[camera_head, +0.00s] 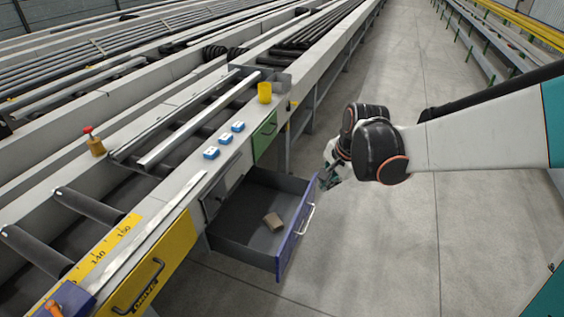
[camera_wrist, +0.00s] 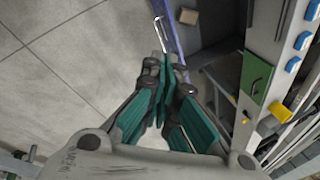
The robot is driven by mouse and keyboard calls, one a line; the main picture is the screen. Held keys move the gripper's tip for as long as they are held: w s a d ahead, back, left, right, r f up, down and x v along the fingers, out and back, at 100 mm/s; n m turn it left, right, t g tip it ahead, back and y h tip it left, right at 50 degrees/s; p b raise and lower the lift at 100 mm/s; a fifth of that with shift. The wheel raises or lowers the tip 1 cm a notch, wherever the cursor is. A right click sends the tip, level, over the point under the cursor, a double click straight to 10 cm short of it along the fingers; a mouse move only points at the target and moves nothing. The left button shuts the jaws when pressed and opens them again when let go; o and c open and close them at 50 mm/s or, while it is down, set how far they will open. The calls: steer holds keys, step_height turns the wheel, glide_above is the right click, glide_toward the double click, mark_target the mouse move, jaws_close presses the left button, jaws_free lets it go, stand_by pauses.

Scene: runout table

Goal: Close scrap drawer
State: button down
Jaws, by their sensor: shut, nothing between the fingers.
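The scrap drawer (camera_head: 236,232) is pulled well out from the runout table, with a blue-purple front (camera_head: 292,238) and a pale bar handle (camera_head: 305,218). A small tan block (camera_head: 272,221) lies on its floor. In the wrist view the drawer front (camera_wrist: 171,30), its handle (camera_wrist: 159,33) and the block (camera_wrist: 189,16) show at the top. My gripper (camera_head: 328,176) is at the far end of the drawer front, on its outer side. In the wrist view my gripper (camera_wrist: 166,62) is shut and empty, its tips close to the front's edge. I cannot tell whether they touch it.
A green drawer (camera_head: 264,137) and a yellow drawer (camera_head: 155,270) flank it, both shut. Blue blocks (camera_head: 225,139), a yellow cup (camera_head: 265,92) and a red-topped yellow item (camera_head: 95,143) stand on the table. The floor (camera_head: 400,240) to the right is clear.

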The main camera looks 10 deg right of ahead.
steer(key=w+d+f+m+g+p, duration=0.1)
steer(key=w+f+m, duration=0.25)
steer(key=f, duration=0.45)
steer(key=w+f+m+g+y, duration=0.1)
steer(key=w+f+m, duration=0.25)
steer(key=f, duration=0.45)
steer(key=w+d+f+m+g+p, duration=0.15)
steer(key=f+m, duration=0.25)
steer(key=f, duration=0.5)
steer(key=w+a+f+b, duration=0.4)
steer(key=a+f+b, duration=0.1)
steer(key=f, duration=0.3)
steer(key=shift+a+f+t+b, duration=0.3)
steer(key=shift+a+f+t, duration=0.05)
steer(key=shift+a+t, duration=0.15)
steer(key=w+a, duration=0.5)
steer(key=a, duration=0.4)
steer(key=w+a, duration=0.6)
steer(key=a, duration=0.4)
steer(key=shift+a, duration=0.25)
steer(key=shift+w, duration=0.1)
